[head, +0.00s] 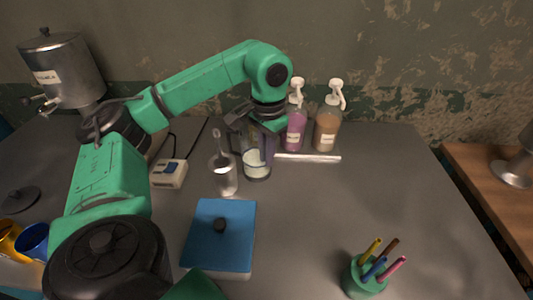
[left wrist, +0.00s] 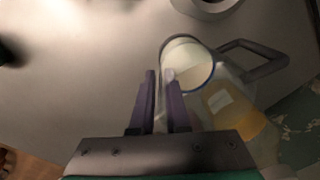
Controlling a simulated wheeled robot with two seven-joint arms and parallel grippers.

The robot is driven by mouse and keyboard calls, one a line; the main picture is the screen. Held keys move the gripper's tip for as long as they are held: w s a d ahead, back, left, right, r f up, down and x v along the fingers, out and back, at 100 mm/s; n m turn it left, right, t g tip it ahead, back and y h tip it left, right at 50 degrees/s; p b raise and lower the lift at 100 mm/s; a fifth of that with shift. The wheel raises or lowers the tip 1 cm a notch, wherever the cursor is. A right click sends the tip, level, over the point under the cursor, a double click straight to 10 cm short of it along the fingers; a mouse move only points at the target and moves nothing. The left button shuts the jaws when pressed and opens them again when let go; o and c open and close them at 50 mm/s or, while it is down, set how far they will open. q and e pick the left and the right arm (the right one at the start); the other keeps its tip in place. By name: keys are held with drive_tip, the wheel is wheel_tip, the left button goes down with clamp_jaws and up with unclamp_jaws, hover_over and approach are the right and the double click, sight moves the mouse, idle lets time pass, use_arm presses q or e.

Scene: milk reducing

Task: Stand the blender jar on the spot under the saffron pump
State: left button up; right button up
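The blender jar (head: 257,167) is clear with whitish contents low inside. It stands upright on the grey table, left of the pump bottles. In the left wrist view the jar (left wrist: 195,65) shows a round rim and a dark handle. My left gripper (head: 266,121) is at the jar's upper part and hides some of it. In the left wrist view its fingers (left wrist: 164,88) are parted and overlap the jar's left edge; no firm hold shows. The amber pump bottle (head: 326,133), probably saffron, stands right of a pink one (head: 293,132). My right gripper is out of view.
A pale strip (head: 308,158) lies in front of the bottles. A glass with a spoon (head: 224,177) stands close left of the jar. A white device (head: 168,174), a blue lidded box (head: 218,240) and a pen cup (head: 366,276) are nearby. The table's right side is clear.

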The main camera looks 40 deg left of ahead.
use_arm(q)
drive_tip(key=shift+o, duration=0.9)
drive_tip(key=shift+r, duration=0.35)
wheel_tip(320, 180, up, 6)
drive_tip(key=shift+d+r+p, duration=0.15)
drive_tip(key=shift+p, duration=0.85)
wheel_tip(320, 180, up, 6)
drive_tip(key=p, duration=0.4)
drive_tip(key=shift+f, duration=0.25)
